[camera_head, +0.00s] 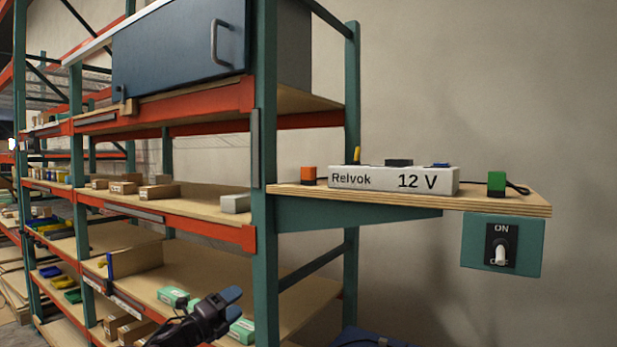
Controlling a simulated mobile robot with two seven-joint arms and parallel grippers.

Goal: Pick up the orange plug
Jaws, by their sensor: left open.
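The orange plug (308,174) is a small orange block with a dark lower part. It stands on the wooden side shelf (500,202), near its left end, just left of the white console (393,181) marked "Relvok 12 V". My left gripper (230,297) is at the bottom of the view, well below and left of the plug, in front of the lower rack shelf. It is open and away from the plug; its fingers are seen edge-on. My right gripper is not in view.
A green plug (496,183) with a black cable stands at the shelf's right. An ON switch panel (502,245) hangs below. A green rack post (264,240) rises between my gripper and the side shelf. Cardboard boxes (160,192) and a blue cabinet (180,55) are on the rack.

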